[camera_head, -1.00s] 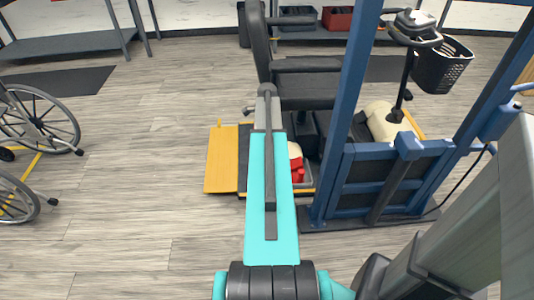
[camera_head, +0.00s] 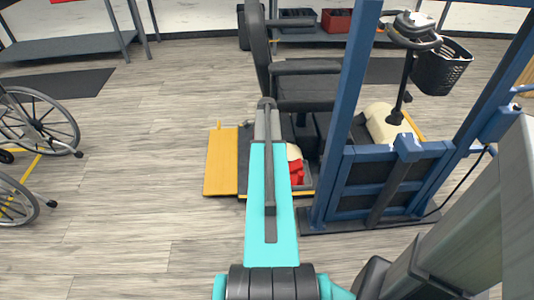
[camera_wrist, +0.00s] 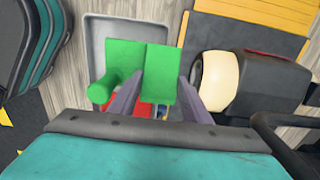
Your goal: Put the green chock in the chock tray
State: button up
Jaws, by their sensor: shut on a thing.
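The green chock (camera_wrist: 143,60) is between the two fingers of my gripper (camera_wrist: 155,88) in the wrist view, and my gripper is shut on it. The chock shows a flat two-part face and a rounded end at the left. Behind it lies a grey tray (camera_wrist: 97,35), whose raised rim shows at the left and top. The chock covers much of the tray, and I cannot tell its height above it. Red and blue bits show below the chock, partly hidden. In the head view my arm hides the gripper and the chock.
A scooter with a black seat (camera_head: 308,92) stands ahead, beside a yellow plate (camera_head: 221,160). A blue frame (camera_head: 395,165) stands at right.

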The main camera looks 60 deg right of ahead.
jog(key=shift+f, duration=0.6)
dwell(0.3)
jog(key=o, duration=1.3)
notch_tip(320, 180, up, 13)
jog(key=shift+p, duration=0.35)
jog(key=shift+r, duration=0.1)
jog(key=w+a+f+n+g, duration=0.1)
jog(key=w+a+f+n, duration=0.1)
jog(key=a+f+n, duration=0.65)
jog(key=w+a+f+n+y, duration=0.1)
jog(key=w+a+f, duration=0.35)
jog(key=a, duration=0.95)
jog(key=w+a+f+n+g, duration=0.1)
jog(key=a+f+n, duration=0.4)
jog(key=a+f, duration=0.55)
jog(key=s+a+f+n+g, duration=0.1)
jog(key=s+a+f+n, duration=0.2)
jog(key=s+a, duration=0.3)
jog(key=s+a+f+n+g, duration=0.1)
jog(key=s+a+f+n, duration=0.3)
jog(key=a, duration=0.6)
jog(key=s+a+f+n+h, duration=0.1)
jog(key=s+a+f+n, duration=0.2)
jog(key=s+a+n, duration=0.4)
jog(key=shift+s+a+f+g, duration=0.15)
jog(key=shift+s+a+g, duration=0.3)
jog(key=shift+a, duration=0.6)
